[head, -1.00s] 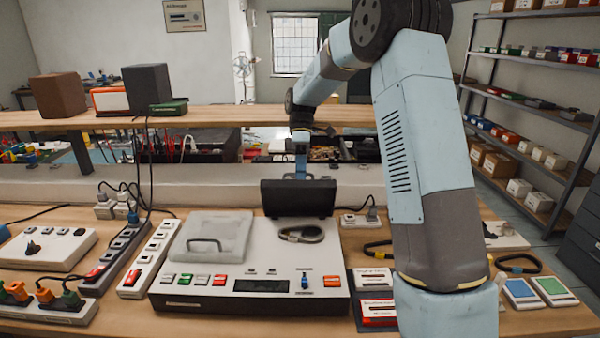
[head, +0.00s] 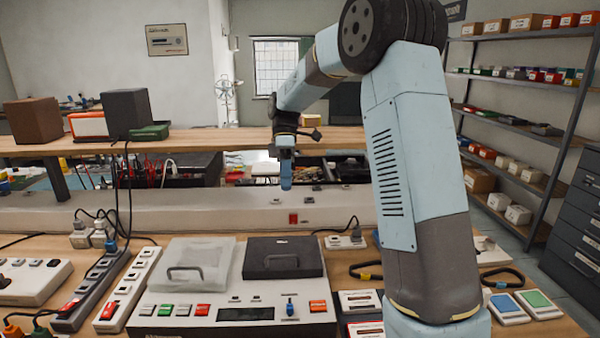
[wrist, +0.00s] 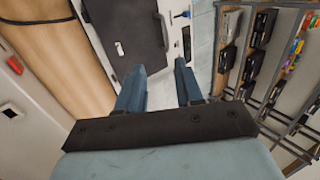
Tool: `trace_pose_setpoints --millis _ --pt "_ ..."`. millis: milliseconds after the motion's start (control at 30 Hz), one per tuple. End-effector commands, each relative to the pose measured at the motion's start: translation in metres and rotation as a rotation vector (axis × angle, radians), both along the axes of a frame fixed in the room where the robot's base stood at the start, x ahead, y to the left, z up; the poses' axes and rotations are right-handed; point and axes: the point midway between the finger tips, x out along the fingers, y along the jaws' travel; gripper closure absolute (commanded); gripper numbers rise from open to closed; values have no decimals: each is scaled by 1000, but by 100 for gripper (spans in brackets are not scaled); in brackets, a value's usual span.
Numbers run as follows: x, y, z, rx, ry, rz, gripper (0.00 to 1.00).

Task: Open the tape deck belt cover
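The tape deck (head: 196,325) sits on the bench, with coloured buttons and a dark display on its front. Its black cover (head: 283,248) lies flat on the right half of the deck, handle toward the front. A grey translucent lid (head: 196,260) with a handle lies flat to its left. The belt is hidden under the black cover. My gripper (head: 286,185) is behind and above the black cover, apart from it. In the wrist view its two blue fingers (wrist: 158,85) are spread with nothing between them.
Power strips (head: 130,290) with cables stand left of the deck. Two black belt loops (head: 365,270) (head: 502,279) and small cards (head: 525,304) lie to the right. A raised ledge (head: 180,208) runs behind.

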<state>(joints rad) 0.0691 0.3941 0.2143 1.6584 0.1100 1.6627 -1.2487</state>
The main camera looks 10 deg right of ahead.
Motion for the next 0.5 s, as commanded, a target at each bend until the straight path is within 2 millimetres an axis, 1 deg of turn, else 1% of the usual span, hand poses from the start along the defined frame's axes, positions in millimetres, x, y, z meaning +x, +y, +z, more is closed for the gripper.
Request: trace_pose_setpoints --millis 33,200,500 --pt "-6 -1 8 0 -2 0 64" --pt "-27 -3 32 -1 -2 1 64" --pt "-72 -9 50 -1 -1 1 64"
